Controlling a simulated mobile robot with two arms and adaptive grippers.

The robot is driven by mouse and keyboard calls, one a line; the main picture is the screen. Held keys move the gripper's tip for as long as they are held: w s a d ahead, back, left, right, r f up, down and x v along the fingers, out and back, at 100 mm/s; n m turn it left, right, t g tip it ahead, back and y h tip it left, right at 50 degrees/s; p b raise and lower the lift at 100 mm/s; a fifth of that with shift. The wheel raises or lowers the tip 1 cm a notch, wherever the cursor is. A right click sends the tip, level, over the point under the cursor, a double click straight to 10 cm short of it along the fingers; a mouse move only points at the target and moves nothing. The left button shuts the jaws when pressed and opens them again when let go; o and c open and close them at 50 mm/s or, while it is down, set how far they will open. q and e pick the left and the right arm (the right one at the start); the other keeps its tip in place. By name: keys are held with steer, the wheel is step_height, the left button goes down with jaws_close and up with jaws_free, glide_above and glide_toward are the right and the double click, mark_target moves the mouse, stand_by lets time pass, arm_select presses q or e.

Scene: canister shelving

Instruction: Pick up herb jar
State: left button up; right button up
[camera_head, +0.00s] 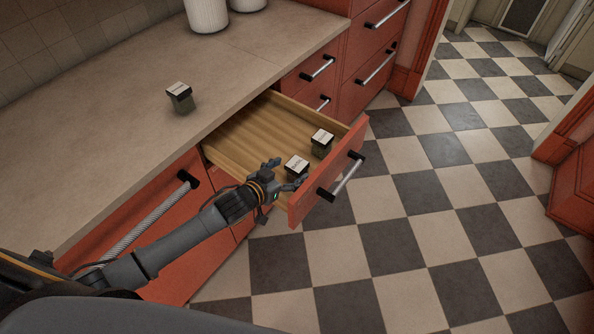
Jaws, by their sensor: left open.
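Two small herb jars with dark glass and pale lids stand in the open wooden drawer (250,131). The nearer jar (296,168) is right beside my left gripper (288,178); I cannot tell whether they touch. The farther jar (321,143) stands to its right, close to the drawer front. A third herb jar (181,98) stands upright on the counter, left of the drawer. My left gripper is open, over the near side of the drawer, with its fingers pointing right toward the nearer jar. My right gripper is not in view.
The drawer front with its metal handle (348,177) stands out over the checkered floor (415,200). The beige counter (110,130) is mostly clear. Two white canisters, one of them larger (207,14), stand at the counter's back. Red cabinets (345,75) continue beyond.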

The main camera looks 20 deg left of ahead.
mark_target(294, 167)
arm_select(q)
steer(key=x, duration=0.5)
steer(key=shift+r+p, duration=0.15)
steer(key=shift+p, duration=0.2)
steer(key=c, duration=1.3)
